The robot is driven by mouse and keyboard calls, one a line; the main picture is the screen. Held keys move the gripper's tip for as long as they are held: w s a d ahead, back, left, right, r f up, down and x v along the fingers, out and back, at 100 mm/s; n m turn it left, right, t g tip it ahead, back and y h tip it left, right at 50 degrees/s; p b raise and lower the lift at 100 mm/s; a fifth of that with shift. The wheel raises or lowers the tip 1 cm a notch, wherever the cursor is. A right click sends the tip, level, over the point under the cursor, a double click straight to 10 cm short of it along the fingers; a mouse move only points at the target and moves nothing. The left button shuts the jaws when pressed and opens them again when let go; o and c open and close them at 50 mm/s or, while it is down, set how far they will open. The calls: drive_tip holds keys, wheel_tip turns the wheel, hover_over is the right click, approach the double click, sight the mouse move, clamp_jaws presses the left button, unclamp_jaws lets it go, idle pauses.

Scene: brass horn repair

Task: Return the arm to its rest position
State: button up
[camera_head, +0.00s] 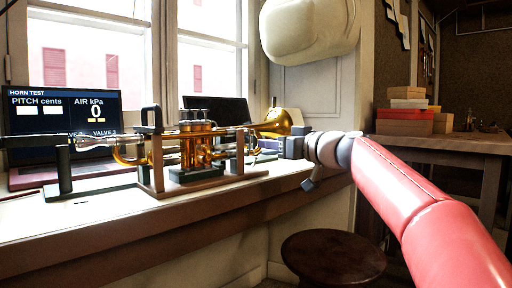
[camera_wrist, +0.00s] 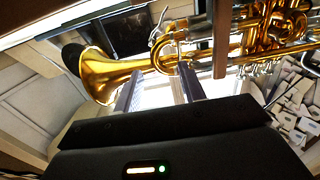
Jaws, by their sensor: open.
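My gripper (camera_head: 284,147) is at the right end of the bench, at the end of my red and grey arm, close to the bell of the brass horn (camera_head: 205,148). In the wrist view my gripper (camera_wrist: 160,85) shows two separated fingers with nothing between them. The horn (camera_wrist: 105,75) lies beyond the fingertips there, its bell to the left. I cannot tell whether a finger touches it. In the head view the horn lies level in a wooden stand (camera_head: 157,165), bell to the right.
A screen (camera_head: 97,108) labelled HORN TEST stands behind the horn, reading AIR kPa 0. A dark round stool (camera_head: 333,256) is below the bench (camera_head: 110,222). Boxes (camera_head: 405,121) sit on another table (camera_head: 440,145) at the right. The floor between bench and stool looks clear.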

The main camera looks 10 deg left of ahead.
drive_tip(key=s+d+f+m+g+h, duration=0.2)
drive_tip(key=s+d+f+m+h, duration=0.4)
drive_tip(key=s+f, duration=0.7)
drive_tip(key=s+d+f+m+g+h, duration=0.1)
drive_tip(key=s+d+f+g+h, duration=0.15)
drive_tip(key=s+d+f, duration=0.75)
drive_tip(key=s+d+f+m+g+h, duration=0.1)
drive_tip(key=s+d+f+m+h, duration=0.4)
drive_tip(key=s+f, duration=1)
wheel_tip(320, 180, up, 13)
drive_tip(key=w+n+p, duration=0.1)
drive_tip(key=p, duration=1.1)
drive_tip(key=shift+a+n+h, duration=0.3)
drive_tip(key=shift+a+h, duration=0.05)
